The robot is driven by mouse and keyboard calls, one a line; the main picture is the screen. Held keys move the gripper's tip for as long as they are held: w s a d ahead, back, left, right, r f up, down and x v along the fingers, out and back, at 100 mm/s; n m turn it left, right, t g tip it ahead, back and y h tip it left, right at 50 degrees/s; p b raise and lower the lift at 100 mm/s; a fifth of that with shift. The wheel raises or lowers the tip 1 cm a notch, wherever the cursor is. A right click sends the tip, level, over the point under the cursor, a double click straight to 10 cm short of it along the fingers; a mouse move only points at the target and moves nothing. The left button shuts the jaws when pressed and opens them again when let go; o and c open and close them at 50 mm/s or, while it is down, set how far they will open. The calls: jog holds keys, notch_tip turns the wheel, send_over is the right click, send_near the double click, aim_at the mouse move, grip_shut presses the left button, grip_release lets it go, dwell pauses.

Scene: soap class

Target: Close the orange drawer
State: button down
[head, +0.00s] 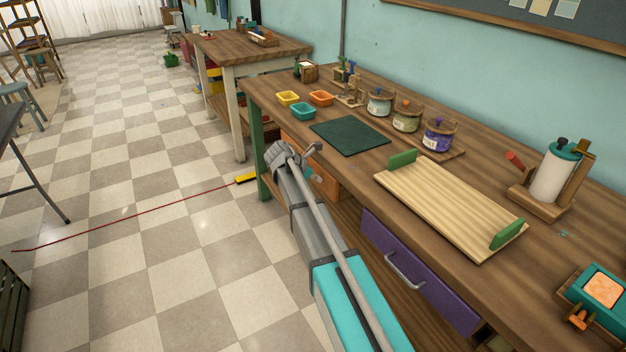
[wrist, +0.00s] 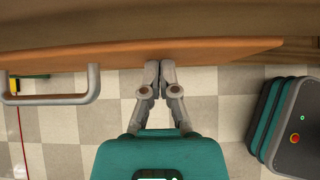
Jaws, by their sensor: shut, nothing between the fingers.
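The orange drawer (head: 326,184) is under the long wooden bench, partly hidden by my arm in the head view. In the wrist view its orange front (wrist: 220,50) runs across the top of the picture. Its grey handle (wrist: 50,99) is at the left. My gripper (wrist: 160,64) is shut and empty, with its fingertips together at the drawer front, right of the handle. They look touching or very close to it. I cannot tell exactly how far the drawer stands out. The fingertips are not clear in the head view.
A purple drawer (head: 420,268) with a grey handle is nearer along the bench (head: 280,102). A green bench leg (head: 257,145) stands beyond the orange drawer. A yellow object (head: 246,178) with a red cord lies on the floor. The tiled floor left of the bench is mostly clear.

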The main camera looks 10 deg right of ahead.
jog(key=shift+w+d, duration=0.1)
jog(key=shift+d, duration=0.2)
jog(key=a+f+p+v, duration=0.2)
jog(key=p+v, duration=0.5)
jog(key=v, duration=0.6)
jog(key=shift+s+a, duration=0.15)
jog(key=shift+s, duration=0.2)
dwell(0.5)
